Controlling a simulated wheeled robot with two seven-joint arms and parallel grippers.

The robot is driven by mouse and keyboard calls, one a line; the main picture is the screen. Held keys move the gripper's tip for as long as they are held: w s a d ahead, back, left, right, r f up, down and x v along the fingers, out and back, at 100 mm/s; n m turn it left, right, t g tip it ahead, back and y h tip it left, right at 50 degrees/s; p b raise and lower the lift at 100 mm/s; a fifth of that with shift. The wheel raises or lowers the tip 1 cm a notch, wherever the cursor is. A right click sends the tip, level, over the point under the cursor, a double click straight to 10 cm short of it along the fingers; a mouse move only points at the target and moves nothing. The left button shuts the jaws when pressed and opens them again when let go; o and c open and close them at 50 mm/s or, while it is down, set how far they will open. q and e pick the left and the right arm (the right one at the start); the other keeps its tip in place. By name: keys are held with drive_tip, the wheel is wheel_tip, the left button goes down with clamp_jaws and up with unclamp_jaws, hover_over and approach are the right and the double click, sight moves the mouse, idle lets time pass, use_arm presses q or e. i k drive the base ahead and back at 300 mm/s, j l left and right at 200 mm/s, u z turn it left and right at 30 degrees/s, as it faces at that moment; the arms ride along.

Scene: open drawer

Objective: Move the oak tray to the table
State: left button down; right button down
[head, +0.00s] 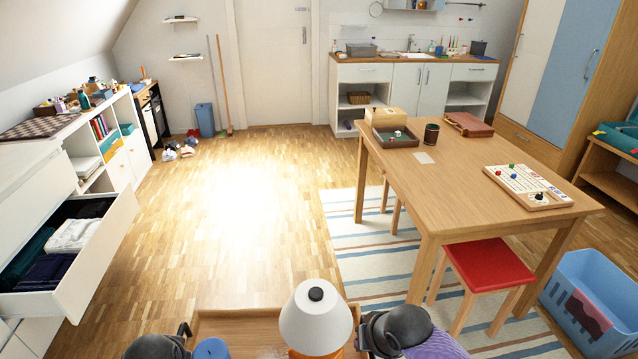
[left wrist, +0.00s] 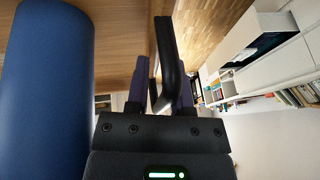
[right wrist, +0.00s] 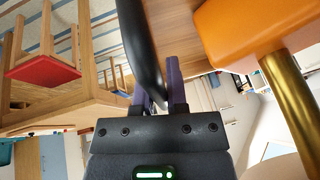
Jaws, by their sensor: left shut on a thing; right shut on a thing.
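The oak tray (head: 250,325) is at the bottom middle of the head view, its near part cut off by the frame. A lamp with a white shade (head: 316,318) and orange base, and a blue cylinder (head: 212,348), appear with it. My left gripper (left wrist: 165,92) is shut on a black handle (left wrist: 168,50) at the tray's left side. My right gripper (right wrist: 161,90) is shut on the black handle (right wrist: 135,40) at its right side. The wooden table (head: 445,180) stands ahead to the right, apart from the tray.
The table carries a game board (head: 528,187), a dark cup (head: 431,134), boxes and a brown case (head: 468,124). A red stool (head: 488,267) and blue crate (head: 590,300) stand by it. An open drawer (head: 85,255) juts out at left. The middle floor is clear.

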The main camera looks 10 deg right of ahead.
sight(443, 181)
drive_tip(key=i+z, duration=0.15)
drive_tip(key=i, duration=0.7)
drive_tip(key=i+j+z, duration=0.15)
drive_tip(key=i, duration=0.7)
drive_tip(key=i+l+z, duration=0.1)
drive_tip(key=i+z, duration=0.25)
drive_tip(key=i, duration=0.2)
drive_tip(key=i+z, duration=0.35)
drive_tip(key=i, duration=0.2)
drive_tip(key=i+j+z, duration=0.15)
drive_tip(key=i+z, duration=0.2)
drive_tip(key=i, duration=0.15)
drive_tip(key=i+z, duration=0.1)
drive_tip(key=z, duration=0.9)
drive_tip(key=i+j+z, duration=0.1)
drive_tip(key=z, duration=0.4)
